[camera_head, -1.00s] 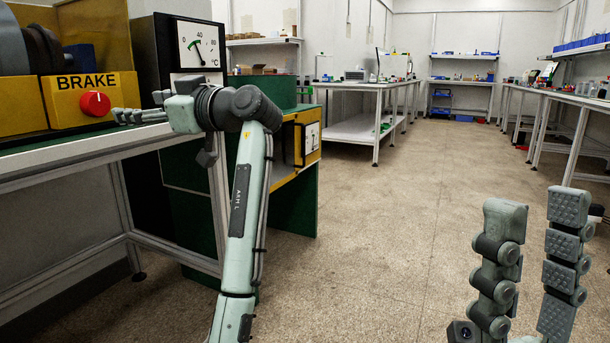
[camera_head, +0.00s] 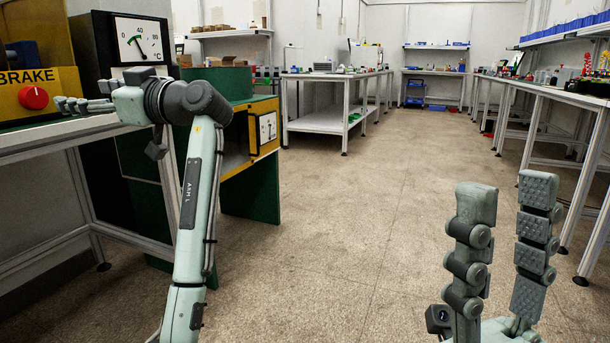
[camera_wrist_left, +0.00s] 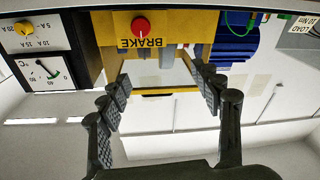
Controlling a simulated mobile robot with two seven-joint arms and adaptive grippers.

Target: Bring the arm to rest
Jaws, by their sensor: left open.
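My left gripper (camera_head: 66,104) is at the end of the arm reaching in from the left. Its fingers point left toward the red BRAKE knob (camera_head: 33,97) on a yellow panel (camera_head: 60,96). In the left wrist view the picture is upside down, and the two fingers (camera_wrist_left: 160,85) stand wide apart with nothing between them. The red knob (camera_wrist_left: 140,25) shows beyond them, apart from the fingertips. My right gripper (camera_head: 507,195) is at the lower right, its fingers upright, spread and empty.
A dial gauge (camera_head: 138,40) stands behind my left wrist. A metal-framed bench (camera_head: 60,140) is under the left forearm, with a green and yellow cabinet (camera_head: 250,185) beside it. The middle floor (camera_head: 350,220) is clear. Another bench (camera_head: 560,97) runs along the right.

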